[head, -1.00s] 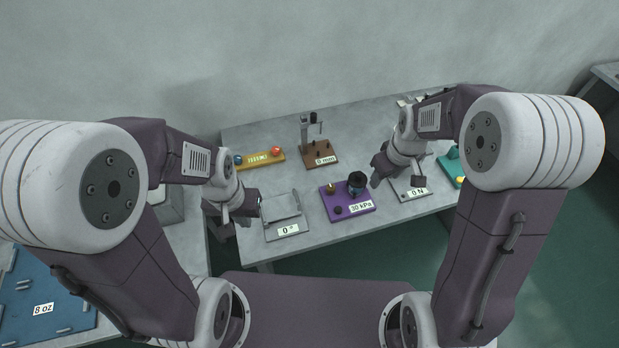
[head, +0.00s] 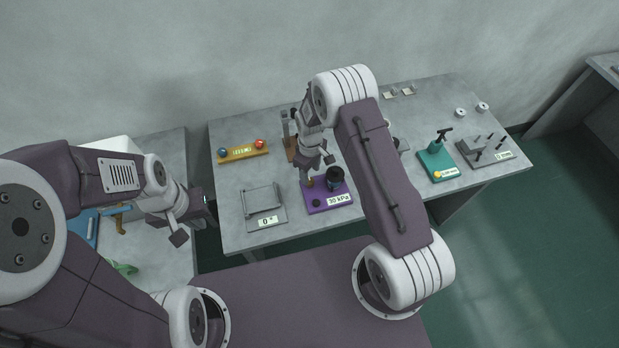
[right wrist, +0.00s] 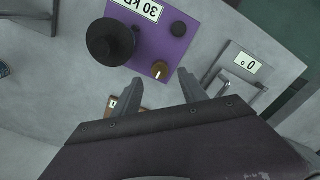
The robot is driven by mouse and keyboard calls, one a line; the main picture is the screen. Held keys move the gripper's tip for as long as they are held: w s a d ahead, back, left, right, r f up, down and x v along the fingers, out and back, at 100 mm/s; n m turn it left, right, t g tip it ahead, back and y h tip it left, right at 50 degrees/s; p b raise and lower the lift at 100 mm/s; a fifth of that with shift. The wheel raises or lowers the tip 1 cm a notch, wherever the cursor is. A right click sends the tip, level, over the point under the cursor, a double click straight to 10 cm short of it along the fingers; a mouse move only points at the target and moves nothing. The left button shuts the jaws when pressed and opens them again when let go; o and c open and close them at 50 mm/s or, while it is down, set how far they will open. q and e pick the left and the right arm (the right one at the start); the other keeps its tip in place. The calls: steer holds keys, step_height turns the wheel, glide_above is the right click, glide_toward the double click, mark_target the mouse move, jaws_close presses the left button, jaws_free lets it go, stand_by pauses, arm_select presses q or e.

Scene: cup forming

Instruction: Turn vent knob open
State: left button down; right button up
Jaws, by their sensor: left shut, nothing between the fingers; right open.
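A purple pressure station (head: 342,207) with a "30 kPa" label stands on the main table. It carries a dark round pot (head: 335,178), a small black knob (head: 316,203) and a brass knob (right wrist: 160,69) with a light pointer mark. No label names either knob as the vent. My right gripper (head: 318,168) is above the station's back left part. In the right wrist view its open fingers (right wrist: 158,90) are spread, with the brass knob just ahead of the gap and nothing between them. My left gripper (head: 208,203) is shut and empty, off the table's left edge.
A grey plate with a "0°" label (head: 264,220) lies left of the station. A yellow bar with coloured balls (head: 243,152) and a brown stand (head: 290,150) are behind. A teal block (head: 437,165) is at right. My right arm hides part of the table.

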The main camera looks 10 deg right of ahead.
mark_target(310, 181)
step_height(310, 181, down, 6)
steer(key=shift+r+p, duration=0.25)
steer(key=shift+p, duration=0.25)
jaws_close()
